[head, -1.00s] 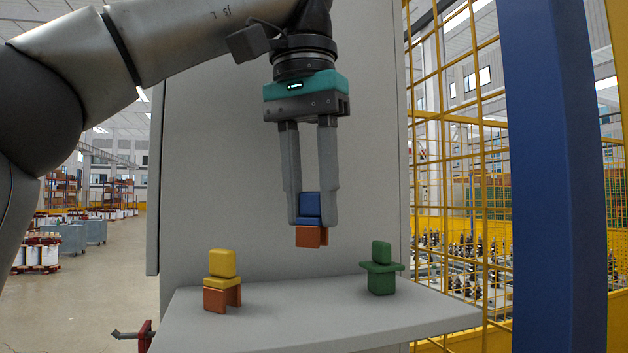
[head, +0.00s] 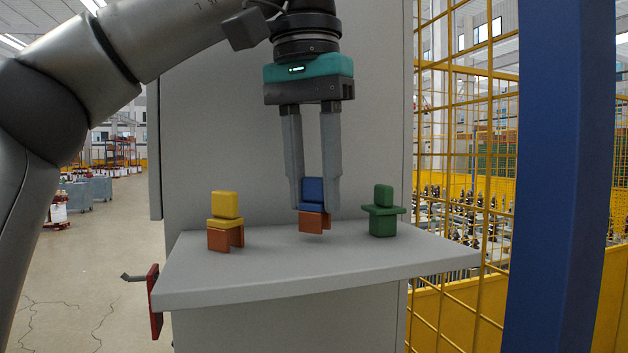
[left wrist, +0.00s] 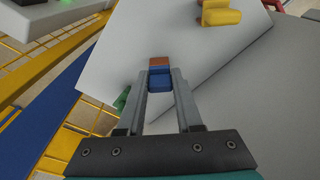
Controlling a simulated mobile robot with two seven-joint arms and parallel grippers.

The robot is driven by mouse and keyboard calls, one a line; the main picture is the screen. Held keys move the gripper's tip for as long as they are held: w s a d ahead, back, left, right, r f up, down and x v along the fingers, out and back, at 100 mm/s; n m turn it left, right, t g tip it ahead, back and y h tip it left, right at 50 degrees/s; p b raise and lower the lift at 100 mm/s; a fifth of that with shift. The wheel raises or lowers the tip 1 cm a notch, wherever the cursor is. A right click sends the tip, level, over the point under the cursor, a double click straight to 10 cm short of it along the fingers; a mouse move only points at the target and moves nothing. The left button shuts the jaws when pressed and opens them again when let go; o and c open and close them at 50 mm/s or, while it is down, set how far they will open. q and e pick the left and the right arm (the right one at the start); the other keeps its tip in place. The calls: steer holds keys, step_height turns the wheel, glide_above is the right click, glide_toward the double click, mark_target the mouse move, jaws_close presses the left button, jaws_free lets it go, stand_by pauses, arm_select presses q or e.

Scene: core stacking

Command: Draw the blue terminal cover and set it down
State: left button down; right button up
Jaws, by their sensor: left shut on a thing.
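The blue terminal cover (head: 312,191) is between the fingertips of my left gripper (head: 315,205), which is shut on it. An orange legged piece (head: 314,221) sits directly under the blue cover and shows no gap to it. My right gripper is not in view.
A yellow block on an orange legged piece (head: 225,236) stands at the left of the shelf. A green stack (head: 383,222) stands at the right. The shelf front is bare. A grey wall panel (head: 230,120) is behind; yellow mesh (head: 455,150) and a blue post (head: 555,180) are right.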

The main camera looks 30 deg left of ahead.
mark_target(311, 204)
arm_select(q)
steer(key=shift+f+b, duration=0.35)
steer(key=shift+f, duration=0.25)
steer(key=c, duration=0.5)
jaws_free()
steer(key=shift+r, duration=0.1)
steer(key=shift+s+r+p, duration=0.2)
steer(key=shift+s+r, duration=0.05)
steer(key=shift+r, duration=1.6)
steer(key=shift+s+r+p, duration=0.15)
steer(key=shift+s+r, duration=0.05)
steer(key=shift+r, duration=1.6)
steer(key=shift+d, duration=0.1)
